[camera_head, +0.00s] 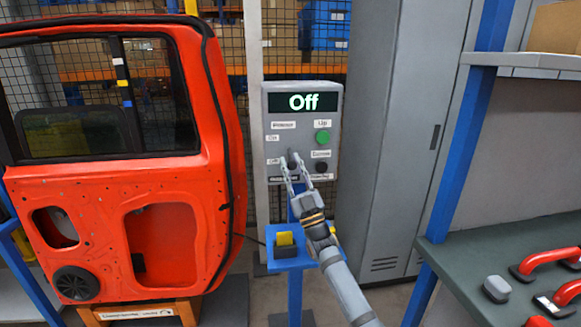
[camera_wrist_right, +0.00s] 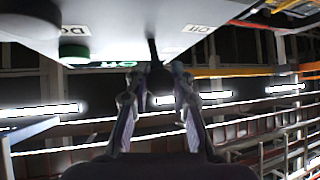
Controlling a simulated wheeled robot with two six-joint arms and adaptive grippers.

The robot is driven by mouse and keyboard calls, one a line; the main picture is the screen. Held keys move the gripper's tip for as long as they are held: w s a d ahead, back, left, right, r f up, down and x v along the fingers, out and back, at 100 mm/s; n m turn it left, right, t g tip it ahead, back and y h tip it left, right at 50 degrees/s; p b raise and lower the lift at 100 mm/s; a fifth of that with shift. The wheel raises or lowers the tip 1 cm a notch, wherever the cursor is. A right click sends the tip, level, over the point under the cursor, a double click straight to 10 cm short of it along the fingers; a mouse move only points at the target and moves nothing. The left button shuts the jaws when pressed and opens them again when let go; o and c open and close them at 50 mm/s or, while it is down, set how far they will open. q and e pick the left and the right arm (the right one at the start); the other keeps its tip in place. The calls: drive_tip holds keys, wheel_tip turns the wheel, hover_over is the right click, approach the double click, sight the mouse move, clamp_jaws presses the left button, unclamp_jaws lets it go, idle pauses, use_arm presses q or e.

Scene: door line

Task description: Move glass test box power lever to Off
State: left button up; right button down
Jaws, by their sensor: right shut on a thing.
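The glass test box (camera_head: 302,102) is a grey control panel on a post, and its display (camera_head: 303,102) reads "Off" in green. The dark power lever (camera_head: 292,157) is on the panel's left side, near the lower of two small labels. My right gripper (camera_head: 293,172) is at the lever, its fingers on either side of it, shut on it. In the right wrist view the dark lever (camera_wrist_right: 153,52) comes down from the panel (camera_wrist_right: 120,25) between my right fingertips (camera_wrist_right: 157,80), which partly hide its end. My left gripper is not in view.
A green button (camera_head: 322,136) and a black button (camera_head: 321,167) are right of the lever. A red car door (camera_head: 100,180) stands to the left. A grey cabinet (camera_head: 385,130) and a bench (camera_head: 470,270) with red-handled tools are on the right. A blue stand (camera_head: 290,262) is below.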

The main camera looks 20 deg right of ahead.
drive_tip(key=c, duration=1.1)
unclamp_jaws()
drive_tip(key=shift+c, duration=0.2)
drive_tip(key=v, duration=1.2)
